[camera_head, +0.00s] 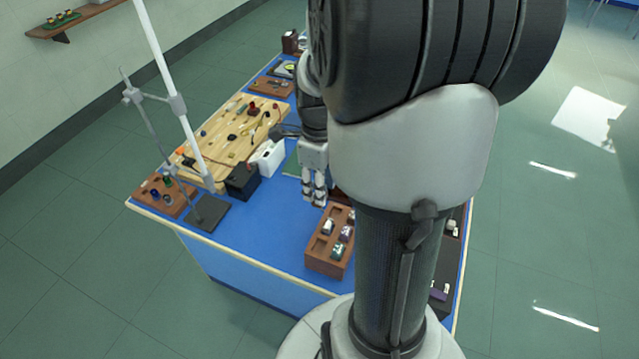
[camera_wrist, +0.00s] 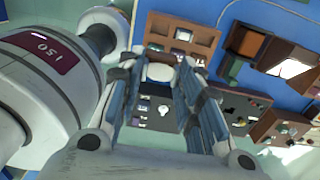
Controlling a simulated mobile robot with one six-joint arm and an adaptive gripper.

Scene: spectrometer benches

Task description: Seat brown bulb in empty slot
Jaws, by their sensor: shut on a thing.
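My gripper (camera_head: 315,196) points down over the blue table, left of my arm's column and just behind a slotted wooden tray (camera_head: 313,262). In the wrist view, my gripper (camera_wrist: 160,78) has its fingers closed in around a small pale, rounded thing (camera_wrist: 160,73) near the tips. I take it to be the bulb, but its brown colour does not show clearly. A small wooden block (camera_head: 143,193) at the table's left corner holds a few dark bulbs, green and blue among them. I cannot tell which of its places is empty.
A stand with a tall white rod (camera_head: 172,90) rises from a dark base (camera_head: 207,212). A black box (camera_head: 242,182) and white box (camera_head: 268,157) stand beside a pale wooden circuit board (camera_head: 222,140). Blue table surface (camera_head: 262,222) is clear before the tray's left side.

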